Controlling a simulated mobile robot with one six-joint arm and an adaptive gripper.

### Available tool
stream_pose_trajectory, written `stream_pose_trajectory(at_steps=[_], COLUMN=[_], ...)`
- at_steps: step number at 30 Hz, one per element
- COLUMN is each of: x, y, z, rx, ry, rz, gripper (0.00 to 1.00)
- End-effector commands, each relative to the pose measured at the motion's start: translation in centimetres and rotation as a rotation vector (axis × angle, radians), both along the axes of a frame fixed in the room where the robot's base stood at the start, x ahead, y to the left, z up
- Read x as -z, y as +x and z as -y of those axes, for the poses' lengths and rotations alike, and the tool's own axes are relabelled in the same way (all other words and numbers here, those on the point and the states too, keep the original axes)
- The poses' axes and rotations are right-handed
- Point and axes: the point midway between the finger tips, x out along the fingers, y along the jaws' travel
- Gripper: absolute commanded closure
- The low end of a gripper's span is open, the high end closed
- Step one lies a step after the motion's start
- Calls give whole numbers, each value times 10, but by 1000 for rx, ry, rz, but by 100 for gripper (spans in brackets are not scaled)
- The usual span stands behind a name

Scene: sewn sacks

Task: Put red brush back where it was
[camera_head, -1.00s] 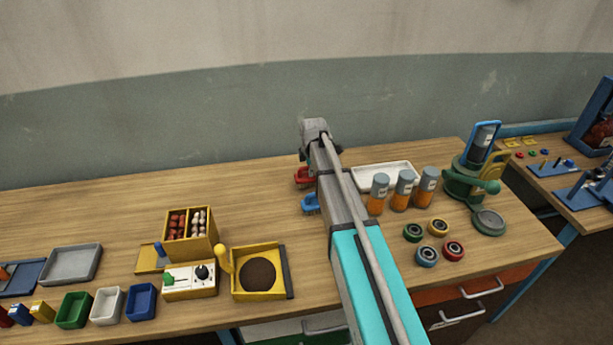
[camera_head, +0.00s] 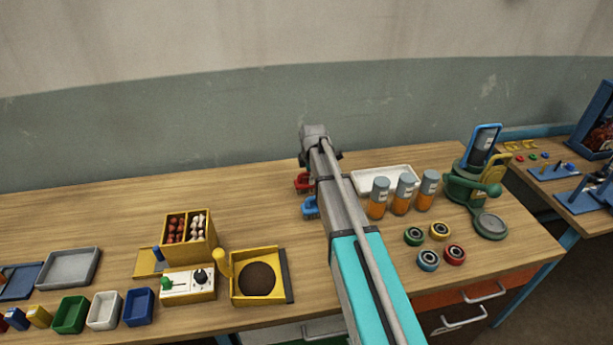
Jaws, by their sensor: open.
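The red brush (camera_head: 302,183) is on the wooden bench near its back, just left of my arm. Its right part is hidden behind the arm. A blue brush (camera_head: 310,208) lies just in front of it, also close beside the arm. My gripper (camera_head: 319,158) is at the far end of my arm, just behind and above the red brush in the picture. Dark finger parts show on both sides of the wrist. The fingertips are mostly hidden, and I see nothing held. I cannot tell whether the gripper touches the brush.
Right of my arm are a white tray (camera_head: 385,179), several orange jars (camera_head: 402,195), coloured rings (camera_head: 440,231) and a green stand (camera_head: 473,188). On the left are a yellow box (camera_head: 190,237), a tray of dark material (camera_head: 258,280) and small bins (camera_head: 104,311). The back left bench is clear.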

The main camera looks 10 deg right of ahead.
Motion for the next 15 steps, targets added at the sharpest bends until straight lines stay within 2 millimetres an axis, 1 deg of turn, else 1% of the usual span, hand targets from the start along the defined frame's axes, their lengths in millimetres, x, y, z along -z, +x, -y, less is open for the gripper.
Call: stream_pose_trajectory(at_steps=[8,15], x=[-1,-10], y=[0,-1], z=[0,0], rx=[0,0], ry=[0,0], rz=[0,0], gripper=[43,43])
